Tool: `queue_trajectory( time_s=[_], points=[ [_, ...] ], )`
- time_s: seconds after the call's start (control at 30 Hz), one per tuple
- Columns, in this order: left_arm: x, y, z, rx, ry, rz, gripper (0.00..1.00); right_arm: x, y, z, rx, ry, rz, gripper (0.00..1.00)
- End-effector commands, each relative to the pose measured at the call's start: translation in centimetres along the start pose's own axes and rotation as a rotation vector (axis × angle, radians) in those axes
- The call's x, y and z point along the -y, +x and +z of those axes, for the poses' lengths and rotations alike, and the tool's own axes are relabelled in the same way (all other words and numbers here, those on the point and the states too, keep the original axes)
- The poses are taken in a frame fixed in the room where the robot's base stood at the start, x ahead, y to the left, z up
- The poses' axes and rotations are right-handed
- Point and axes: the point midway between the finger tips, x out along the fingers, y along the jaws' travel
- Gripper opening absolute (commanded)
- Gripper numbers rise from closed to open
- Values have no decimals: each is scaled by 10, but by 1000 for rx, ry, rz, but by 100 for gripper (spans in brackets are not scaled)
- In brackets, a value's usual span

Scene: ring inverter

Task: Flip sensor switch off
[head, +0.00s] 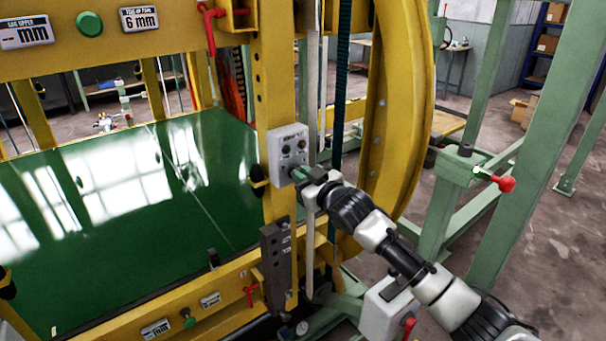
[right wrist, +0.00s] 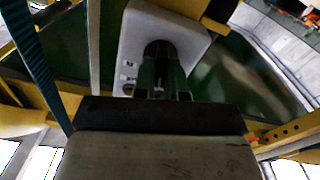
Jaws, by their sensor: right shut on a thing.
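A light grey control box (head: 288,146) with several small knobs or switches on its face is fixed to the yellow upright post (head: 264,105). It also shows in the right wrist view (right wrist: 191,30). My right gripper (head: 301,174) reaches in from the lower right and is at the lower part of the box. In the right wrist view, its green fingers (right wrist: 164,76) are shut on a dark switch (right wrist: 160,48) on the box face. The fingers hide much of the switch, so I cannot tell its position. My left gripper is not in view.
A large glossy green panel (head: 110,215) fills the yellow frame at left. A curved yellow ring (head: 399,110) stands behind my right arm. A dark slotted block (head: 276,262) sits below the box. A red-handled lever (head: 500,182) is on the green frame at right.

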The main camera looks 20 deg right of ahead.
Motion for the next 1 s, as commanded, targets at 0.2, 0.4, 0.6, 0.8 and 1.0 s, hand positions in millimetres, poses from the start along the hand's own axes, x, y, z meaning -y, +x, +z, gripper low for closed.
queue_trajectory(
  time_s=[0.2,0.4,0.6,0.8,1.0],
  points=[
    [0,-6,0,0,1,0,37,0,0,-1,1,-192,0,0],
    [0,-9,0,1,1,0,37,1,0,0,0,-329,0,0],
    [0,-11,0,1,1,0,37,2,0,0,1,-418,0,0],
    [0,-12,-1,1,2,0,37,3,0,1,1,-463,0,0],
    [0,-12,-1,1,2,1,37,3,0,1,1,-475,0,0]
  ],
)
